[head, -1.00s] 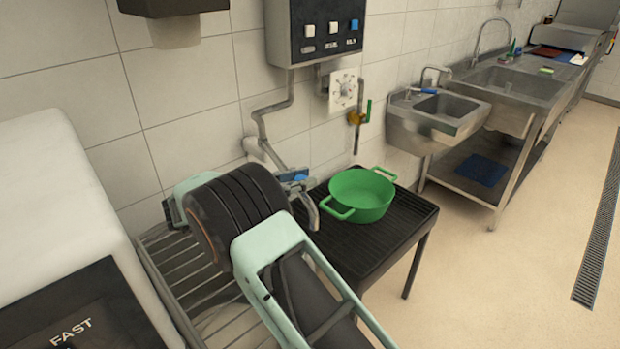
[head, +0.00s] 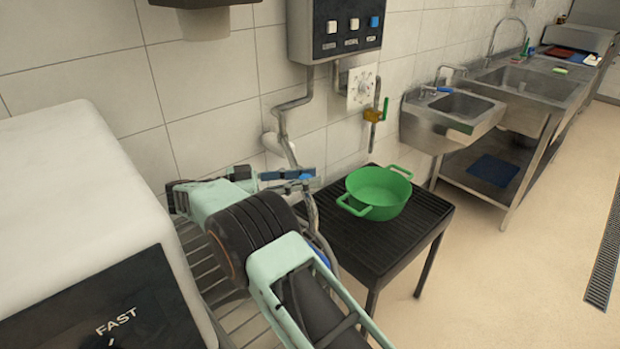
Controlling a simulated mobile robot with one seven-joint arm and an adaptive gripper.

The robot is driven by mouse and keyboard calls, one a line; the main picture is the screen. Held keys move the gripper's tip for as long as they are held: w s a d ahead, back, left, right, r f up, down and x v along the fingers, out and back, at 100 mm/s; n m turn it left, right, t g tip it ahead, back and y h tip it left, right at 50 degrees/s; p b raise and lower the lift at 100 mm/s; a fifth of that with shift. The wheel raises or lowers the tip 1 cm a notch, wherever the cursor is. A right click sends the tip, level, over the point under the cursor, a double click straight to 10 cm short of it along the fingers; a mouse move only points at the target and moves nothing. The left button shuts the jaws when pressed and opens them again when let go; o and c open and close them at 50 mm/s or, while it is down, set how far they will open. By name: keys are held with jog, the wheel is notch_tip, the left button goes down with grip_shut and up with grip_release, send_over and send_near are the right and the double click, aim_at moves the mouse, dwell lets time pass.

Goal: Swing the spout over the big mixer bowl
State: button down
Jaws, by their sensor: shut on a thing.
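The spout (head: 314,215) is a thin grey metal pipe that comes from the wall pipework and bends downward, left of a green two-handled pot (head: 379,190). My gripper (head: 300,177) is shut on the spout near its upper part. My wrist and arm hide part of the spout and its lower end is hard to make out. A small blue part (head: 321,257) shows low beside it, partly hidden by my arm. I cannot make out a big mixer bowl in this view.
The green pot stands on a black slatted stand (head: 425,222). A white machine marked FAST (head: 70,190) is close on the left, beside a metal rack (head: 205,262). A control box (head: 345,28) hangs above on the wall. Sinks (head: 458,112) stand at the right; the floor there is clear.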

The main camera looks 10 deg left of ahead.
jog(key=shift+s, duration=0.1)
dwell(0.3)
jog(key=c, duration=1.6)
grip_release()
notch_tip(320, 180, up, 10)
jog(key=shift+c, duration=0.3)
